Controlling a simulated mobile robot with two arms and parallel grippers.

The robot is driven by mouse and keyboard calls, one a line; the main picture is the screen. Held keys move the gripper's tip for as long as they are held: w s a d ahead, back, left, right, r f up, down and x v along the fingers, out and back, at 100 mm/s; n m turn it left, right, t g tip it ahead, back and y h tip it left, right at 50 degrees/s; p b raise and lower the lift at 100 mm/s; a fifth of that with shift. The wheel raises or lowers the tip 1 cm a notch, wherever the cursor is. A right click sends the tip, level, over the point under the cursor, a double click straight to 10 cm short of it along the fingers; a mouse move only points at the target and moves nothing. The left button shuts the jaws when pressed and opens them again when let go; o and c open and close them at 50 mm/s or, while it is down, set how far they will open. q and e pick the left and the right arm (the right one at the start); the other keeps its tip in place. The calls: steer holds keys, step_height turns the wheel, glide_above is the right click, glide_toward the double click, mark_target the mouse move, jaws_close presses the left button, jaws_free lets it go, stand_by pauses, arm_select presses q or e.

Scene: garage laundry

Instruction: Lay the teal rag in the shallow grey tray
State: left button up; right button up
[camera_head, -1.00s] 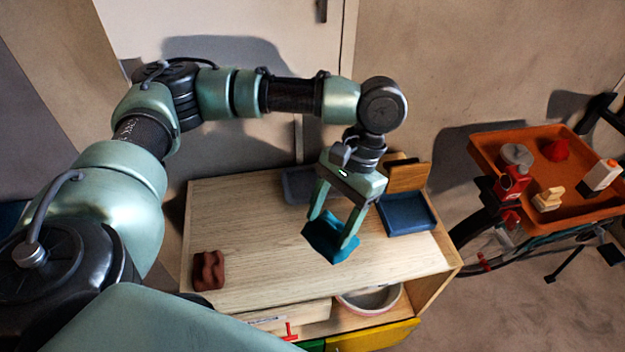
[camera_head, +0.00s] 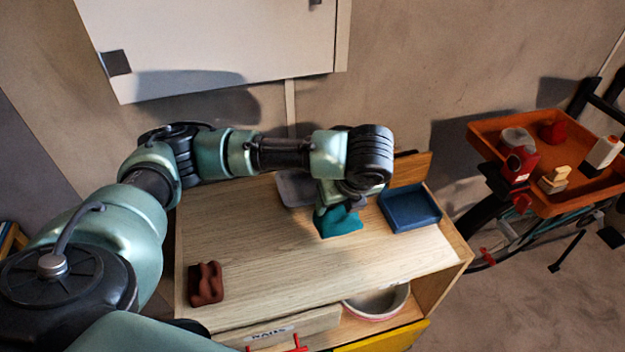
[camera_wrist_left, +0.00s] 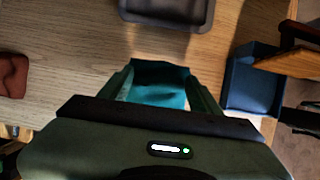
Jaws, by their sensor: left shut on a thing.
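The teal rag (camera_head: 340,222) is held in my left gripper (camera_head: 325,205) over the wooden top. In the head view my wrist hides much of the gripper. The left wrist view shows the rag (camera_wrist_left: 160,80) between the two fingers of the left gripper (camera_wrist_left: 160,92), which is shut on it. The shallow grey tray (camera_head: 291,187) lies at the back of the top, just left of and behind the gripper, partly hidden by my arm. It also shows at the top of the left wrist view (camera_wrist_left: 168,12), apart from the rag. My right gripper is not in view.
A blue tray (camera_head: 410,208) stands right of the rag, with an upright wooden piece (camera_head: 408,170) behind it. A red-brown cloth (camera_head: 206,284) lies at the front left. The middle of the wooden top (camera_head: 270,255) is clear. An orange tray (camera_head: 490,140) holds several items at right.

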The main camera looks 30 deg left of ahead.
arm_select(q)
steer(key=w+a+p, duration=0.2)
steer(key=w+a, duration=0.9)
steer(key=a, duration=0.3)
step_height(320, 180, down, 6)
steer(key=shift+w+a+f+p, duration=0.15)
steer(key=shift+p, duration=0.8)
steer(key=shift+w+a+f, duration=0.1)
steer(key=shift+f, duration=0.15)
steer(key=shift+f, duration=0.2)
steer(key=o, duration=1.2)
steer(key=shift+r, duration=0.1)
